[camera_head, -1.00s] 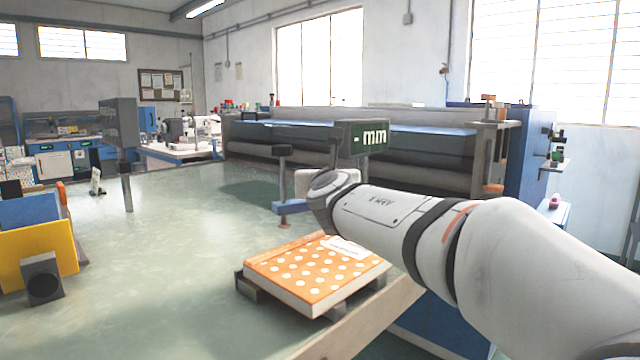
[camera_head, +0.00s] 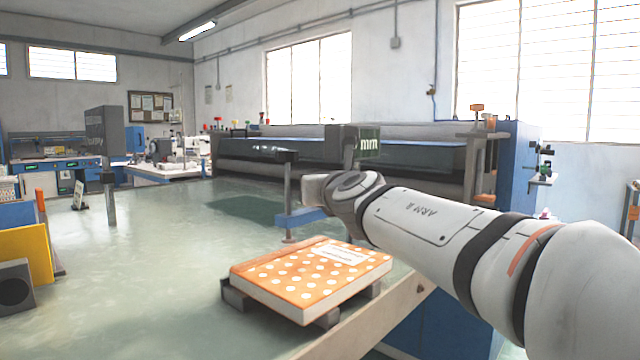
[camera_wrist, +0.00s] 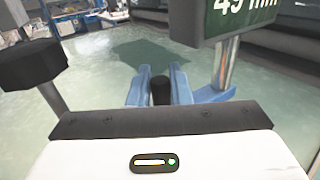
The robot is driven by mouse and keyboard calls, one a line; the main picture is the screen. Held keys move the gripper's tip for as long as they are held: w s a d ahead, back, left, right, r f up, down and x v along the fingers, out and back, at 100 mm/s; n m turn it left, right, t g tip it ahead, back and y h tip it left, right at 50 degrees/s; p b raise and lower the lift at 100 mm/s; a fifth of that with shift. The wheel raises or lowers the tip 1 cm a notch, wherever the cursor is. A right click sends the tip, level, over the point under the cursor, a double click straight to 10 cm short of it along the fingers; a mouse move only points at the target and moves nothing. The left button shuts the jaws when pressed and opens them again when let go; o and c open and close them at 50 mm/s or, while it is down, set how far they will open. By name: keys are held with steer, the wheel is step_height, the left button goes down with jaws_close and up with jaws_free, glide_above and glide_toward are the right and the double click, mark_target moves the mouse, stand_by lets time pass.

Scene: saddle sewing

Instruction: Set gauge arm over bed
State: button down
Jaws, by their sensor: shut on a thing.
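The gauge has a dark display box marked mm (camera_head: 350,141) on a post, a black-capped post (camera_head: 287,158) and a low blue arm (camera_head: 303,217). In the wrist view, the display (camera_wrist: 228,18) stands at the upper right, its number partly cut off. The black cap (camera_wrist: 30,66) is at the left. My gripper (camera_wrist: 160,84) is shut on a short black knob (camera_wrist: 160,93) that stands between blue pieces at the gauge arm, low over the green bed (camera_head: 150,265). In the head view, my wrist hides the grip.
An orange dotted book (camera_head: 310,272) lies on dark blocks near the bed's front right edge. A yellow panel (camera_head: 25,258) and a dark grey box (camera_head: 15,285) stand at the left. A thin post (camera_head: 110,200) with a dark sign is farther back. The middle bed is clear.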

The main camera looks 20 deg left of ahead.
steer(key=shift+d+r, duration=0.15)
steer(key=c, duration=1.5)
jaws_free()
steer(key=shift+w, duration=0.15)
steer(key=shift+o, duration=0.6)
steer(key=v, duration=0.8)
